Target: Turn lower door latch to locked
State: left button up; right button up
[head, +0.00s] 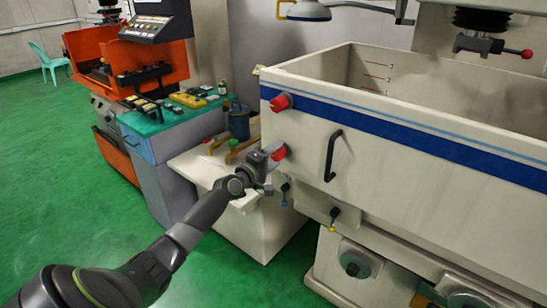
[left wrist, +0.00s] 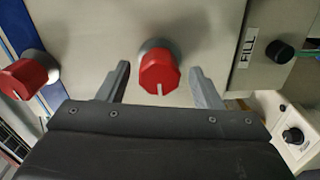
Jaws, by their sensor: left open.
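The lower door latch (head: 279,153) is a red knob on the left end of the cream tank's front. In the left wrist view, the lower latch (left wrist: 160,75) has a grey base and a white line pointing down the picture. My left gripper (head: 267,158) is at this latch. Its fingers are open, one on each side of the knob, with a visible gap at both sides. Whether the fingertips reach fully around it is unclear. The upper door latch (head: 281,102), a similar red knob, sits above on the blue stripe; it is also at the left wrist view's edge (left wrist: 28,76). My right gripper is out of view.
A black door handle (head: 332,155) stands out right of the latches. Small valves (head: 285,193) hang below. A cream cabinet (head: 245,225) and a bench with tools (head: 172,118) stand left. A "FILL" label (left wrist: 248,50) and black knob (left wrist: 279,51) lie beside the lower latch.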

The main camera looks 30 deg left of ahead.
pick_arm(q)
jog(key=shift+s, duration=0.1)
jog(key=shift+s, duration=0.3)
jog(key=s+a+p, duration=0.1)
jog(key=s+p, duration=0.3)
jog(key=s, duration=1.2)
jog(key=shift+s+a, duration=0.2)
jog(key=shift+s, duration=0.1)
